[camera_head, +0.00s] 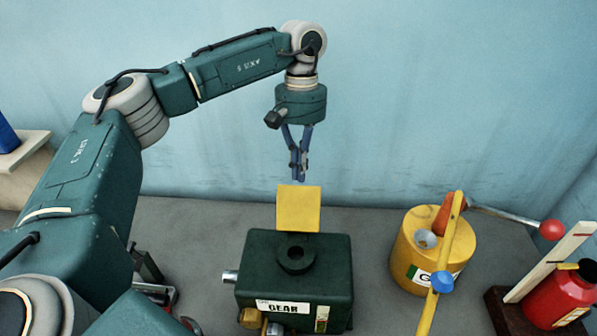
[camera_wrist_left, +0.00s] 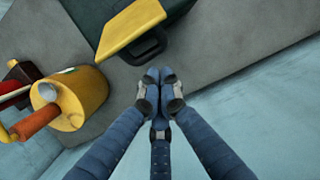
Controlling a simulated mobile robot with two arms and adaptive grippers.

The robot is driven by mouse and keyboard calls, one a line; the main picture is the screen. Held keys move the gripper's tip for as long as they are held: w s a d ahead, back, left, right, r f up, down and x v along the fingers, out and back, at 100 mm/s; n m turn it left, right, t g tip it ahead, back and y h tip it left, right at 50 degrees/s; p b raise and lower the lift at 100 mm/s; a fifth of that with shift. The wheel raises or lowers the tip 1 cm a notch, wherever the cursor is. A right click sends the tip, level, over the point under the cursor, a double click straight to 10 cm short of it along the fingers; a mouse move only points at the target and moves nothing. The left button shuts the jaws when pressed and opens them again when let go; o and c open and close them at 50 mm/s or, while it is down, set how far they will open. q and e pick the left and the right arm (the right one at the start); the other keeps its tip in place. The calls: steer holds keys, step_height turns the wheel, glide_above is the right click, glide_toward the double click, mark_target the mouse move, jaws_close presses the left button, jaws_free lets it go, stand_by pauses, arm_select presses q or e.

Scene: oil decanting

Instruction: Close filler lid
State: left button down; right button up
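The filler lid (camera_head: 299,208) is a yellow square plate. It stands upright at the back edge of a dark green gear box (camera_head: 330,255), behind the round filler opening (camera_head: 295,255) in its top. My left gripper (camera_head: 298,178) hangs pointing down just above and behind the lid, apart from it. In the left wrist view the yellow lid (camera_wrist_left: 130,24) lies beyond the fingertips, and my blue fingers (camera_wrist_left: 160,78) are together with nothing between them. My right gripper is in neither view.
A yellow can (camera_head: 405,250) with a funnel opening stands right of the gear box. A yellow bar with a blue knob (camera_head: 442,282) passes in front of it. A red container (camera_head: 560,298) stands at far right. Grey table (camera_head: 200,220) is bare behind the box.

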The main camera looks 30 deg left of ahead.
mark_target(299, 205)
arm_select(q)
steer(key=s+p, duration=0.1)
steer(key=s+d, duration=0.1)
steer(key=s+p, duration=0.1)
steer(key=shift+d+r+p, duration=0.2)
steer(key=shift+r+p, duration=0.05)
steer(key=shift+p, duration=0.05)
steer(key=shift+s+d, duration=0.15)
steer(key=shift+s, duration=0.1)
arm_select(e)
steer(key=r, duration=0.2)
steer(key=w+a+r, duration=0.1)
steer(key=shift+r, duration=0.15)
arm_select(q)
steer(key=shift+w, duration=0.2)
